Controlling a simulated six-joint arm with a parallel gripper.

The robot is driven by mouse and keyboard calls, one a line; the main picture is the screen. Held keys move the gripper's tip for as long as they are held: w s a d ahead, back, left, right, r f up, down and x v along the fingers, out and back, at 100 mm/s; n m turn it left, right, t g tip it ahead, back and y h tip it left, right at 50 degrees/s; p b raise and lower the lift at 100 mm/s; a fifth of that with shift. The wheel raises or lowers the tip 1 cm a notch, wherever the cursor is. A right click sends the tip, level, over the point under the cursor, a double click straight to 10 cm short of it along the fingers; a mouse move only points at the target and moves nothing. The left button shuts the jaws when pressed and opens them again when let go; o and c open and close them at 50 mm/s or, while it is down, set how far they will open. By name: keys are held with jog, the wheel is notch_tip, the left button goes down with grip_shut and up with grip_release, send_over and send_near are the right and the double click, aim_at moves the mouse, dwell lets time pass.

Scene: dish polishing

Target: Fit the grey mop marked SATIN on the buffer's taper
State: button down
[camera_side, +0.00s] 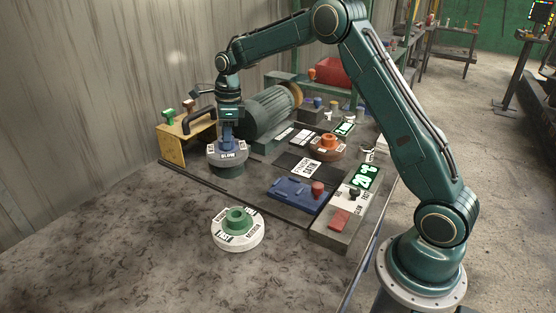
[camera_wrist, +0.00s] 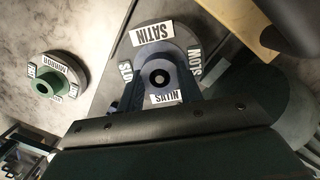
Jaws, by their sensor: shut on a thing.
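The grey mop (camera_side: 213,160) has a blue hub and white labels; SLOW shows in the side view. In the wrist view the mop (camera_wrist: 127,58) shows SATIN and SLOW labels around a dark hub with a central hole. My gripper (camera_side: 228,141) points down and is shut on its hub, holding the mop about level. The buffer (camera_side: 268,112) is a ribbed green motor with a tan wheel at its far right end, behind and right of the mop. A dark round body shows just under the mop; I cannot tell whether they touch. The taper is not clearly visible.
A white mop with green hub (camera_side: 237,241), marked MIRROR, lies on the bench in front. An orange-hubbed mop (camera_side: 328,153) sits right of the buffer. A black plate marked SATIN (camera_side: 306,169), a blue tray (camera_side: 290,195) and a wooden box (camera_side: 171,150) stand nearby. The front left bench is clear.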

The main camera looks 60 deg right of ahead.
jog(key=shift+f, duration=0.35)
dwell(0.4)
jog(key=c, duration=0.9)
grip_release()
jog(key=shift+o, duration=0.2)
notch_tip(320, 180, up, 14)
jog(key=s+d, duration=0.1)
jog(key=shift+f, duration=0.15)
jog(key=shift+s, duration=0.15)
